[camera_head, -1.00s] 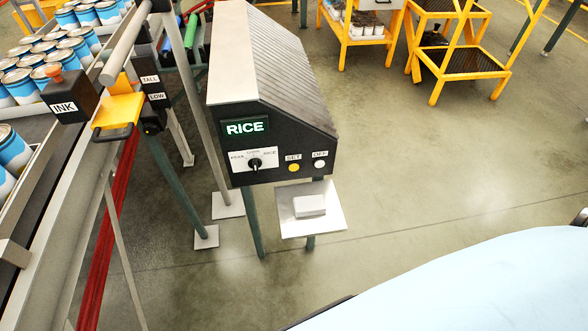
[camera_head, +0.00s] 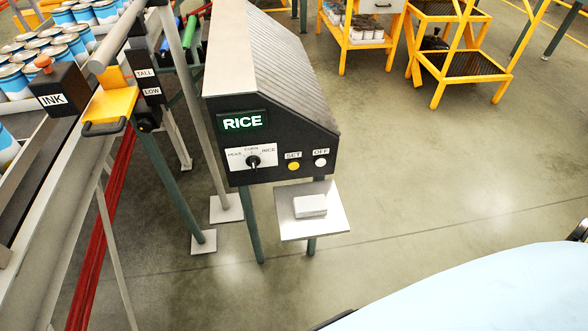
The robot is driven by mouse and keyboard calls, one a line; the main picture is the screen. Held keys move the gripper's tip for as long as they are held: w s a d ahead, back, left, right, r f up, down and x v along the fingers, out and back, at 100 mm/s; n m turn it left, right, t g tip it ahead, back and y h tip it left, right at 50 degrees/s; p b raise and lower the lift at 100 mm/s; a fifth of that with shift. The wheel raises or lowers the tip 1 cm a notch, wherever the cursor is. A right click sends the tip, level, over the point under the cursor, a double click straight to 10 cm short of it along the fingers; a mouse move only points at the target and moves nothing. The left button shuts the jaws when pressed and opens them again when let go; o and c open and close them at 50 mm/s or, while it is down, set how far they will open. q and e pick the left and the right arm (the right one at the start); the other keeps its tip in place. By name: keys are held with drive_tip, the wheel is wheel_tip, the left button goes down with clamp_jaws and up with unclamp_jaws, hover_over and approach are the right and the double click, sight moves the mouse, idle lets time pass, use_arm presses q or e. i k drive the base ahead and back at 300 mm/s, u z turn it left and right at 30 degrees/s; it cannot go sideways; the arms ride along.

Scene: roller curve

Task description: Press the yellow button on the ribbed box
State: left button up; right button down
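The ribbed box (camera_head: 281,85) is a dark housing with a ribbed sloping top, standing on green legs left of centre. Its front has a lit green display (camera_head: 243,121) reading RICE. Below that is a white dial plate with a black selector knob (camera_head: 253,161), marked PEAS, CORN and RICE. The yellow button (camera_head: 293,166) sits under a SET label. A white button (camera_head: 320,162) sits to its right under an OFF label. Neither of my grippers shows in the view, and nothing touches the box front.
A metal shelf (camera_head: 328,228) with a white block (camera_head: 310,206) juts out below the box. At left are a conveyor with blue cans (camera_head: 66,45), an INK box (camera_head: 58,91) and a yellow bracket (camera_head: 109,104). Yellow racks (camera_head: 437,92) stand behind; the floor at right is open.

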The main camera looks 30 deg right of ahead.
sight(293, 165)
drive_tip(key=k, duration=1.25)
drive_tip(key=z, duration=0.55)
drive_tip(key=i, duration=1.55)
drive_tip(key=u, duration=0.55)
